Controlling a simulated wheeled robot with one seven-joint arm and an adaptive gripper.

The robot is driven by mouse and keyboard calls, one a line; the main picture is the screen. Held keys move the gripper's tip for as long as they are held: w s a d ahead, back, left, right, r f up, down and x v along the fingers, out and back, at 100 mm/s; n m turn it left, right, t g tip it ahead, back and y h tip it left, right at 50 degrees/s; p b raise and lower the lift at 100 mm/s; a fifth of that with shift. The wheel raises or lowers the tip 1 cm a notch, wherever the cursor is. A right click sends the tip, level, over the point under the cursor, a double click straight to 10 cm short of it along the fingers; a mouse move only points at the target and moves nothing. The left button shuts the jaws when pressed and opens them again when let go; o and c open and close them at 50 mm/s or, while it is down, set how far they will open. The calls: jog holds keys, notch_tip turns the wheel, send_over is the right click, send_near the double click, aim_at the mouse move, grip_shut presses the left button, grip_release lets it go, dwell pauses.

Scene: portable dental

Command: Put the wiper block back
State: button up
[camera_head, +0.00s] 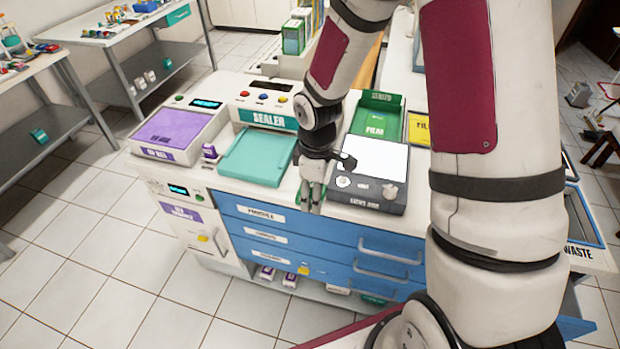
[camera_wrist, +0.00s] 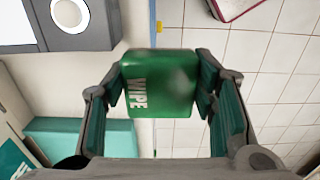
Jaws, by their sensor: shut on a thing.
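My gripper (camera_head: 312,197) is over the counter's front edge, between the teal sealer tray and the grey light box. In the wrist view my gripper (camera_wrist: 160,100) is shut on the wiper block (camera_wrist: 160,84), a green block lettered "WIPE" with a darker smudge on its face. The block sits between the two finger pads, with white floor tiles behind it. In the head view I cannot clearly tell the block from the green finger pads.
The teal sealer tray (camera_head: 257,158) is left of my gripper, and the light box (camera_head: 369,172) is right. A green film holder (camera_head: 376,123) stands behind the light box. A purple-topped unit (camera_head: 176,127) is at the counter's left. Blue drawers (camera_head: 315,245) are below.

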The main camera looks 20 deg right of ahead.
jog(key=w, duration=0.3)
jog(key=w+d, duration=0.1)
jog(key=w, duration=0.2)
jog(key=w+f, duration=0.1)
jog(key=w, duration=0.2)
jog(key=shift+d, duration=0.3)
jog(key=shift+s+f+p, duration=0.1)
jog(key=shift+f+p, duration=0.25)
jog(key=shift+f, duration=1.3)
jog(key=shift+f, duration=0.2)
jog(key=o, duration=1.4)
jog(key=shift+o, duration=0.2)
jog(key=shift+r, duration=0.1)
